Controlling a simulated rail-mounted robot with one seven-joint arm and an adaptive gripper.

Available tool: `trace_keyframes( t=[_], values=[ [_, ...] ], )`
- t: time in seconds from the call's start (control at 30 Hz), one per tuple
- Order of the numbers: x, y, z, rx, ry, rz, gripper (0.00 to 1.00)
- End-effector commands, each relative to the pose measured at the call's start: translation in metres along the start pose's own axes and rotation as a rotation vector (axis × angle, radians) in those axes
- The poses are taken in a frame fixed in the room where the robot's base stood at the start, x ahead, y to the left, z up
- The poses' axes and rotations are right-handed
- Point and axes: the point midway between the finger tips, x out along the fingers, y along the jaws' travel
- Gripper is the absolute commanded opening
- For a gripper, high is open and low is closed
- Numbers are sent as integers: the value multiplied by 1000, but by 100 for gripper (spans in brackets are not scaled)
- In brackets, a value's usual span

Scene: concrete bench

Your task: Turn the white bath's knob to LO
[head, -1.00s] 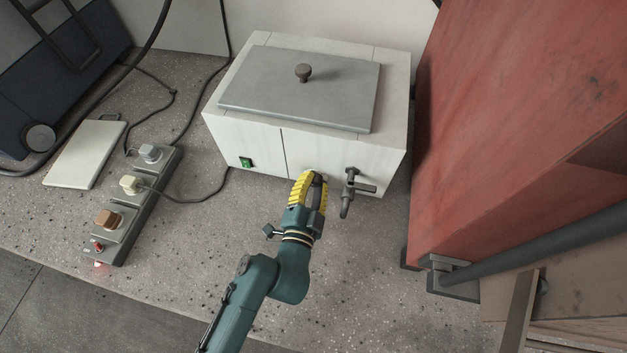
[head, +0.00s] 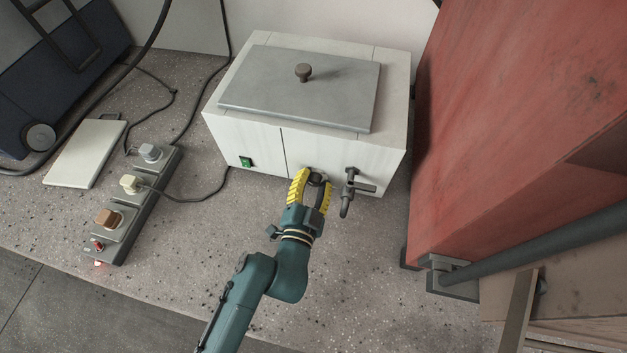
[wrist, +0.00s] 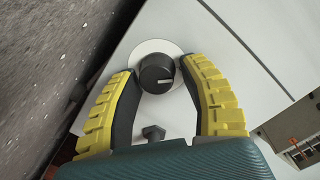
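The white bath (head: 240,138) stands on the bench with a grey lid (head: 330,95) on top. Its black knob (head: 315,179) is on the front face, partly covered by my fingers in the head view. In the wrist view the knob (wrist: 155,72) sits on a pale round plate, and its light pointer mark faces right. No LO lettering is readable. My gripper (head: 316,177) is open, with its yellow-backed fingers on either side of the knob. In the wrist view the fingertips of my gripper (wrist: 157,69) flank the knob with slim gaps.
A grey drain tap (head: 349,190) sticks out just right of my gripper. A green switch (head: 246,162) is left on the bath's front. A power strip (head: 140,200) with plugs lies left. A large red cabinet (head: 500,120) stands close on the right.

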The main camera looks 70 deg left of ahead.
Motion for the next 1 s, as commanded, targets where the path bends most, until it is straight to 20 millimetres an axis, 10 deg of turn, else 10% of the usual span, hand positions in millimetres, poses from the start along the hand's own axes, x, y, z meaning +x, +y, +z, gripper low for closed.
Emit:
trace_keyframes(
  t=[0.43, 1.0],
  values=[
    [-8, 2, 2, 4, -6, 3, 60],
    [-116, 2, 1, 3, -3, 8, 60]
  ],
)
